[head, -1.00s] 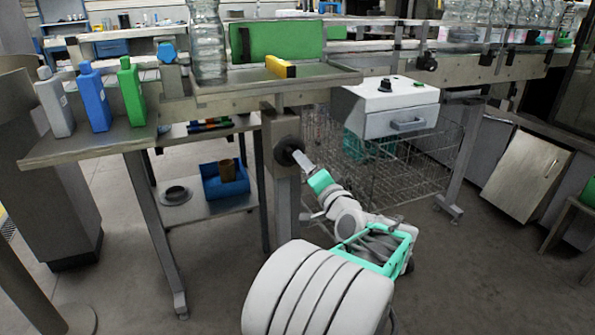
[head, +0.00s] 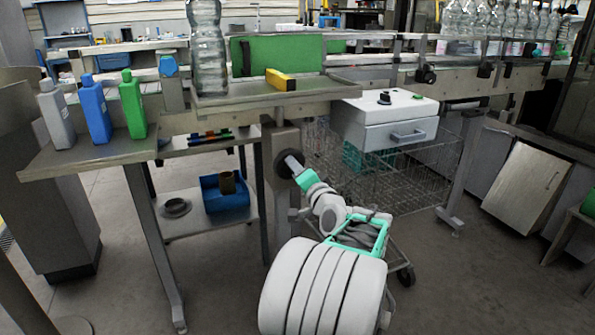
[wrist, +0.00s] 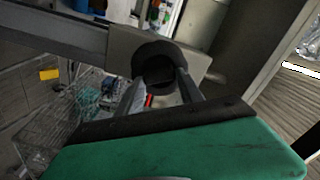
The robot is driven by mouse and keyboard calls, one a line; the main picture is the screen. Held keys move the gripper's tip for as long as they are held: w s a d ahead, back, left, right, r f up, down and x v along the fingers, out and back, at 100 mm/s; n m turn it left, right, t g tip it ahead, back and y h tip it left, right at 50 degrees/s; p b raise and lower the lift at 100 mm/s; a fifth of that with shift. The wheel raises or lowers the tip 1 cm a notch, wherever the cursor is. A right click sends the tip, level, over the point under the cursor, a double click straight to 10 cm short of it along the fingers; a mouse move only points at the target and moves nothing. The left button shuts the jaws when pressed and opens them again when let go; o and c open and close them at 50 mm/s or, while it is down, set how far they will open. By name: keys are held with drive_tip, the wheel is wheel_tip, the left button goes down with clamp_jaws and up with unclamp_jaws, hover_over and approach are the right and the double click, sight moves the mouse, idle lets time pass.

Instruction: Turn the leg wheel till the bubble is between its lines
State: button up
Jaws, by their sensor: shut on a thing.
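The leg wheel (head: 283,166) is a dark round knob on the grey table leg, below the table's front edge. My gripper (head: 291,163) reaches it from the lower right and is shut on it. In the wrist view the two grey fingers of my gripper (wrist: 160,82) lie on either side of the dark wheel (wrist: 158,58), covering part of it. A yellow bar that looks like the spirit level (head: 281,80) lies on the tabletop tray above the leg. Its bubble and lines are too small to read.
A clear bottle (head: 209,50) and a green panel (head: 275,53) stand on the table. Grey, blue and green bottles (head: 132,105) stand at the left. A white drawer box (head: 384,120) and a wire cart (head: 400,180) are right of the leg. A lower shelf holds a blue bin (head: 223,192).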

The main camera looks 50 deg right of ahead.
drive_tip(key=c, duration=0.7)
drive_tip(key=shift+n+b, duration=0.3)
drive_tip(key=shift+b, duration=0.25)
drive_tip(key=n+b, duration=0.3)
drive_tip(key=b, duration=0.2)
drive_tip(key=n+b, duration=0.4)
drive_tip(key=b, duration=0.1)
drive_tip(key=n+b, duration=0.4)
drive_tip(key=shift+w+a+r+b, duration=0.1)
drive_tip(key=shift+w+a+b, duration=0.05)
drive_tip(key=shift+a+b, duration=0.2)
drive_tip(key=shift+r+n, duration=0.1)
drive_tip(key=shift+n, duration=0.3)
drive_tip(key=o, duration=1.4)
